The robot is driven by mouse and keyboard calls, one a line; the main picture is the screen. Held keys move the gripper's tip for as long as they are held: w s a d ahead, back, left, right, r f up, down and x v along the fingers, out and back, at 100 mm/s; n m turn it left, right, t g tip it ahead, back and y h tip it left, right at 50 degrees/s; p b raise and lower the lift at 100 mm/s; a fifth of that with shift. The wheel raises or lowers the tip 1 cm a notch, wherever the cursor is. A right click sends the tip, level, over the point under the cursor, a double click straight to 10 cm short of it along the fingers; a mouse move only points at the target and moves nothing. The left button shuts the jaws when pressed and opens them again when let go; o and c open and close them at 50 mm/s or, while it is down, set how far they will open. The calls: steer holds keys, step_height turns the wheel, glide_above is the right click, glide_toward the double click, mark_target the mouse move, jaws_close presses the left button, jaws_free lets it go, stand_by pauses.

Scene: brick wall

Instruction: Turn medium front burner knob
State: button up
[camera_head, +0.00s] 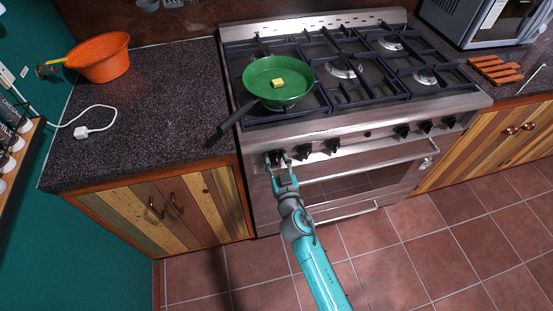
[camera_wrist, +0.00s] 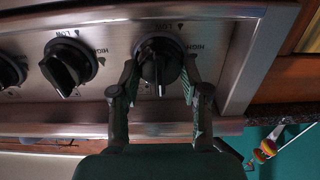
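A row of black knobs lies along the steel front panel of the stove (camera_head: 380,137). My gripper (camera_head: 277,163) is at the leftmost knob in the head view. In the wrist view, where the picture is turned over, this knob (camera_wrist: 159,57) is the rightmost one. The fingers of my gripper (camera_wrist: 159,78) are apart, one on each side of the knob. Its narrow grip bar points roughly up and down there, with clear space beside it. I cannot tell whether the fingertips touch the knob's edge. The neighbouring knob (camera_wrist: 68,66) has a tilted grip bar; it also shows in the head view (camera_head: 305,150).
A green pan (camera_head: 262,73) with a yellow piece (camera_head: 278,83) sits on the front left burner. Its handle (camera_head: 235,118) sticks out over the stove's front left edge. An oven handle (camera_head: 345,212) runs below the panel. The tiled floor (camera_head: 430,250) in front is clear.

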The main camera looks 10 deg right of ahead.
steer(key=shift+n, duration=0.3)
steer(key=n, duration=0.3)
steer(key=shift+a, duration=0.15)
steer(key=n, duration=0.5)
steer(key=shift+a+f, duration=0.1)
steer(key=shift+a, duration=0.05)
steer(key=n, duration=0.4)
steer(key=shift+a+f+n, duration=0.1)
steer(key=shift+f+n, duration=0.05)
steer(key=shift+n, duration=0.15)
steer(key=shift+f+n, duration=0.15)
steer(key=shift+n, duration=2.15)
steer(key=o, duration=1.1)
steer(key=shift+o, duration=0.2)
